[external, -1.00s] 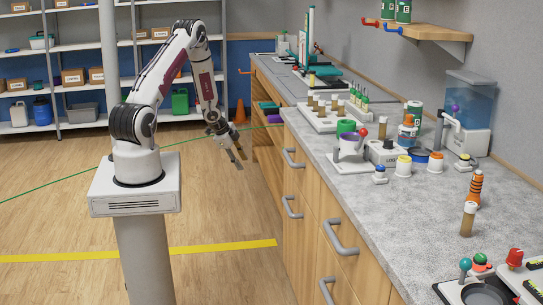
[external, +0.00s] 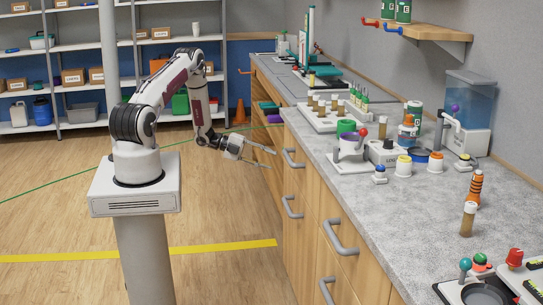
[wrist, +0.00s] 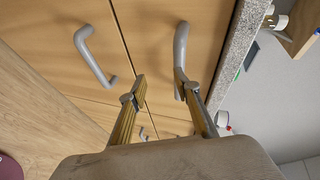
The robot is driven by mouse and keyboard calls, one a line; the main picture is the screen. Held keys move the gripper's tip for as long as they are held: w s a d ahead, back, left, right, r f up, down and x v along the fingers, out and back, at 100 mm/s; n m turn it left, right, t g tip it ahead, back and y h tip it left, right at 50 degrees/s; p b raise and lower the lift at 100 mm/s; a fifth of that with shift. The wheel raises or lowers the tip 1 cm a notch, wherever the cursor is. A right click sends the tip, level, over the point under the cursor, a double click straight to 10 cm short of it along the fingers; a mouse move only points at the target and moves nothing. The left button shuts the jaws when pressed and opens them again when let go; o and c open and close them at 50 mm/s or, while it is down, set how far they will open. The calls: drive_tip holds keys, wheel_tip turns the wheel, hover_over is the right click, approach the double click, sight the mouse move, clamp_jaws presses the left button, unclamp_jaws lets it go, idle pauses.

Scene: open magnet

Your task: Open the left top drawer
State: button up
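The left top drawer (external: 299,176) is shut in the cabinet front, just under the grey counter. Its grey bar handle (external: 293,157) also shows in the wrist view (wrist: 181,55), where the right-hand finger overlaps its lower end. My gripper (external: 268,158) is open and empty, just left of this handle and at about its height, with a small gap in the external view. In the wrist view the two fingers (wrist: 165,86) stand apart, pointing at the cabinet front.
A second handle (external: 292,207) sits below on the left column. Two more handles, an upper one (external: 340,237) and a lower one (external: 327,290), are on the right column. The counter (external: 420,210) holds several bottles and devices. The floor (external: 225,210) beside the cabinet is clear.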

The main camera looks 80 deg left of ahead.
sight(288, 158)
drive_tip(key=r, duration=0.1)
drive_tip(key=d+r+m, duration=0.1)
drive_tip(key=r+m+t+h, duration=0.1)
drive_tip(key=shift+w+d, duration=0.1)
drive_tip(key=shift+d, duration=0.15)
drive_tip(key=shift+w, duration=0.1)
drive_tip(key=shift+x, duration=3.85)
drive_tip(key=shift+d, duration=0.1)
clamp_jaws()
